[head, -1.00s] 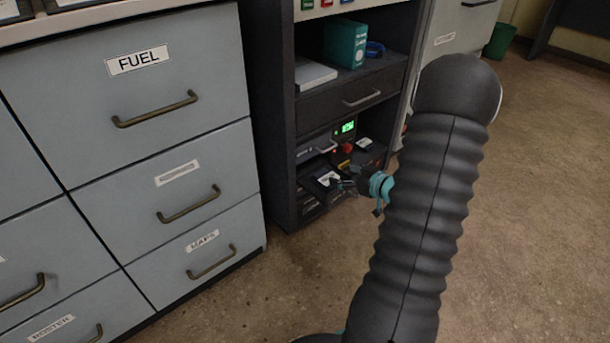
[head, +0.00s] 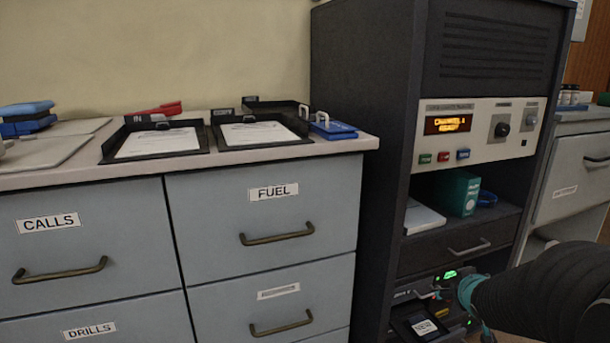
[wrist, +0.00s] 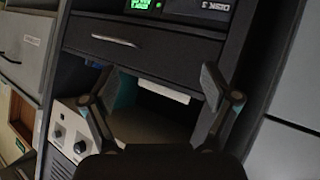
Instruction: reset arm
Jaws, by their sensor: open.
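My arm reaches in from the lower right of the head view, with a teal band (head: 467,291) near its end. My gripper (wrist: 157,76) shows in the wrist view with its two dark fingers spread wide and nothing between them. It faces the dark equipment rack (wrist: 68,38), which appears upside down there. In the head view the fingers are small and dark against the rack's lower units, so their exact distance from the rack cannot be told.
Left stands a grey cabinet (head: 225,215) with FUEL and CALLS drawers. On its counter are document trays (head: 205,135) and a blue item (head: 335,130).

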